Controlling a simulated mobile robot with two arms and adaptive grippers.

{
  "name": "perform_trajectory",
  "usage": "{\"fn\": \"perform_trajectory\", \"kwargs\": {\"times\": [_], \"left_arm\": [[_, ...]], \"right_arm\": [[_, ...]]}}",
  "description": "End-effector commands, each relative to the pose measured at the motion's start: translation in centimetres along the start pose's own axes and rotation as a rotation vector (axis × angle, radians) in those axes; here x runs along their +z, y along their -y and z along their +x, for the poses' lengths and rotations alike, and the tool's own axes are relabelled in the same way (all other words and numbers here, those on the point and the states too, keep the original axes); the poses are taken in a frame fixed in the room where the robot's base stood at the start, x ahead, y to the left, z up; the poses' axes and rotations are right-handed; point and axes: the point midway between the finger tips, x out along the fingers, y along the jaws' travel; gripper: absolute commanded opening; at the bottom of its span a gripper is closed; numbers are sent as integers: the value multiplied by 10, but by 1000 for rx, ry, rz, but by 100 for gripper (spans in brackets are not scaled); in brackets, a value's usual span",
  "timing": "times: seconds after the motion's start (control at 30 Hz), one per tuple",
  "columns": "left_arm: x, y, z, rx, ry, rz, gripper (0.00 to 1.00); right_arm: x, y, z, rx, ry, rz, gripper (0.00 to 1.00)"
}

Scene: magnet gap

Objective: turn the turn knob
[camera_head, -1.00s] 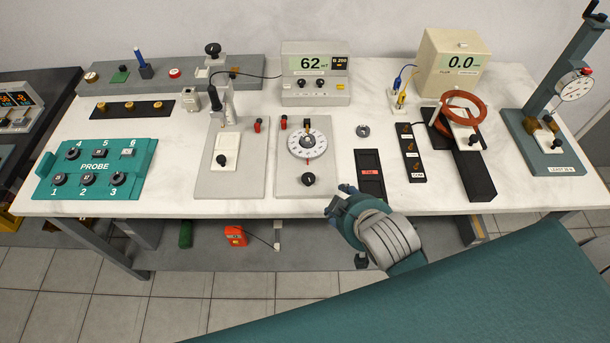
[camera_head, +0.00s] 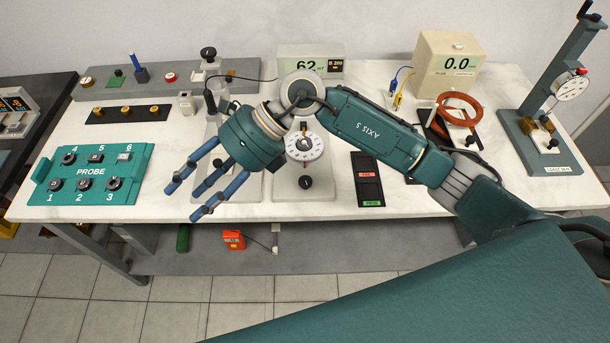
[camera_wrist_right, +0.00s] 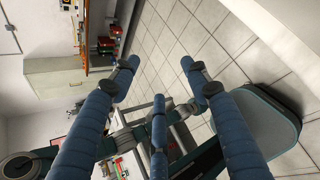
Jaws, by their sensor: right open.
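Several knobs are in the head view, and I cannot tell which one the task calls the turn knob. A black knob (camera_head: 305,183) sits on the grey panel below the white dial (camera_head: 304,147). Another black knob (camera_head: 208,52) stands on the grey rear strip, and round dark knobs (camera_head: 84,185) are on the teal probe box. My right gripper (camera_head: 188,198) is open and empty, its blue fingers pointing left and down above the table, between the probe box and the dial panel. Its spread fingers also show in the right wrist view (camera_wrist_right: 158,75). My left gripper is out of view.
My right forearm crosses the table and hides part of the middle panels. The meter (camera_head: 310,64), red coil (camera_head: 458,110) and tall gauge stand (camera_head: 550,100) stand behind or to the right. Bare table (camera_head: 165,195) shows right of the probe box.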

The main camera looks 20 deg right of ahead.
Motion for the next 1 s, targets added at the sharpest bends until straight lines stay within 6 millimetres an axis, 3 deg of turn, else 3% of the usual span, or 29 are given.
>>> {"fn": "perform_trajectory", "kwargs": {"times": [0.03, 0.1, 0.2, 0.3, 0.4, 0.57, 1.0], "left_arm": [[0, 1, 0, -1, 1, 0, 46], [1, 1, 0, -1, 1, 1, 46], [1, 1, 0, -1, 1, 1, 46], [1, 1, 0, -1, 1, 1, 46], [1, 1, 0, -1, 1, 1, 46], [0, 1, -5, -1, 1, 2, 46], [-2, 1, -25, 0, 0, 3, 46]], "right_arm": [[-16, 38, -18, -144, -118, -30, 46], [-39, 86, -50, -331, -277, -40, 46], [-61, 133, -106, -548, -445, -17, 46], [-72, 155, -147, -683, -543, 16, 46], [-78, 164, -167, -745, -588, 38, 46], [-87, 174, -163, -755, -601, 44, 46], [-127, 221, -118, -751, -599, 42, 46]]}}
